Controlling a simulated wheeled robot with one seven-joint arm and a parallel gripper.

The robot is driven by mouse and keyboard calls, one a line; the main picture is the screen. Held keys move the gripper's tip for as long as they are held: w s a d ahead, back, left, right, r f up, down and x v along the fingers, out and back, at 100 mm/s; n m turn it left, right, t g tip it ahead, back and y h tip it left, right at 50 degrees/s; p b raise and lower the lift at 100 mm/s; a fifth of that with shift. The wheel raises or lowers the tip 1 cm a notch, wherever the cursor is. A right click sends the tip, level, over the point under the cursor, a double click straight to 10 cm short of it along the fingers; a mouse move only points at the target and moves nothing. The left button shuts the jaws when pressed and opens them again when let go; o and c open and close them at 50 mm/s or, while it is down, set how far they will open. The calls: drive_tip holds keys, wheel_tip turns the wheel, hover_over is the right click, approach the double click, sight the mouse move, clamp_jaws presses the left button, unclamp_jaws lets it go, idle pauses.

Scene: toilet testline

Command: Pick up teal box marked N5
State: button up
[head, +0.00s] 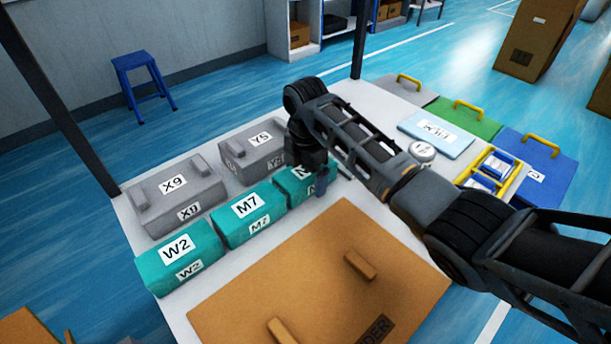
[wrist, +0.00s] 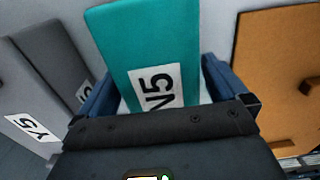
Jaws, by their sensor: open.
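The teal box marked N5 (head: 291,184) is the right-hand box in a row of teal boxes on the white table (head: 172,319) in the head view. My arm partly covers it and its label. In the wrist view the teal box (wrist: 145,42) lies between the two blue fingers of my gripper (wrist: 160,90), with the N5 label in sight near the palm. My gripper (head: 322,180) is open, with one finger on each side of the box. I cannot tell whether either finger touches it.
Teal boxes M7 (head: 248,216) and W2 (head: 178,256) stand to its left. Grey boxes Y5 (head: 250,151) and X9 (head: 173,197) stand behind. A brown handled board (head: 310,280) lies in front. A blue folder (head: 535,165) and a green one (head: 460,123) lie right.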

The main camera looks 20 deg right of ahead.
drive_tip(key=shift+f, duration=0.1)
drive_tip(key=c, duration=1.1)
drive_tip(key=shift+c, duration=0.2)
